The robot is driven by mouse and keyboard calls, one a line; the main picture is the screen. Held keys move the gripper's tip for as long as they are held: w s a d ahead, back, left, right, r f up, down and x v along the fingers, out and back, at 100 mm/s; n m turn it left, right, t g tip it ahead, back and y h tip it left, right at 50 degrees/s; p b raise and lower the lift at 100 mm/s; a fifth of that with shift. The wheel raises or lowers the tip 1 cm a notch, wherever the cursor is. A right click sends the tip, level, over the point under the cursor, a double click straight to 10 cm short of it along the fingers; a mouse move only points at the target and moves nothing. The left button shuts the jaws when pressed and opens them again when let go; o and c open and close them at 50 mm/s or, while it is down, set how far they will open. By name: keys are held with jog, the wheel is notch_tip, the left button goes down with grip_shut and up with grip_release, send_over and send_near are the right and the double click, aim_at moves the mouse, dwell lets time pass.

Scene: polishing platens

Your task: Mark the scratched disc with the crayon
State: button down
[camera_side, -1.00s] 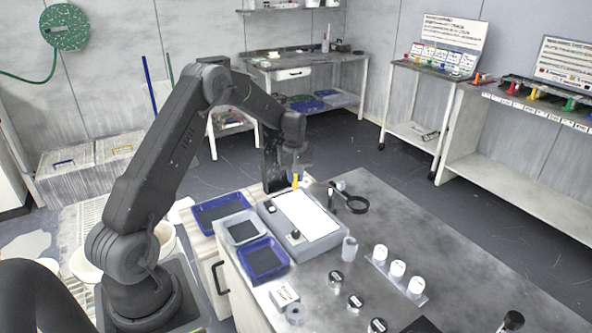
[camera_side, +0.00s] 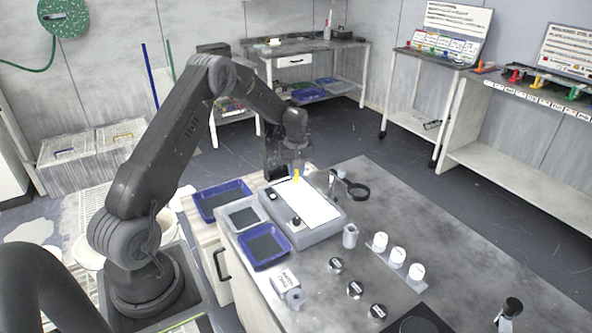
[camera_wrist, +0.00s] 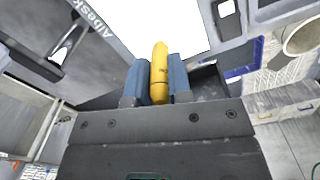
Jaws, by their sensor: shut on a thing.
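My gripper (camera_side: 296,169) is shut on a yellow crayon (camera_side: 296,176), over the far end of a grey box with a bright white panel (camera_side: 310,206). In the wrist view, the crayon (camera_wrist: 160,75) stands between the two blue fingers of my gripper (camera_wrist: 159,65), its tip toward the bright panel (camera_wrist: 150,22). I cannot tell whether the tip touches anything. Three small round pieces with dark, labelled tops, a far one (camera_side: 336,265), a middle one (camera_side: 355,289) and a near one (camera_side: 378,311), stand on the bench. No scratch can be made out on them.
Three white cylinders (camera_side: 397,257) stand on a strip to the right. A ring magnifier (camera_side: 357,191) stands right of the panel, and a grey cup (camera_side: 350,236) nearer. Blue trays (camera_side: 264,247) lie to the left. The bench's right part (camera_side: 455,262) is mostly clear.

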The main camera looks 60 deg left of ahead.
jog(key=shift+f, duration=0.6)
dwell(1.4)
jog(key=shift+r, duration=3.55)
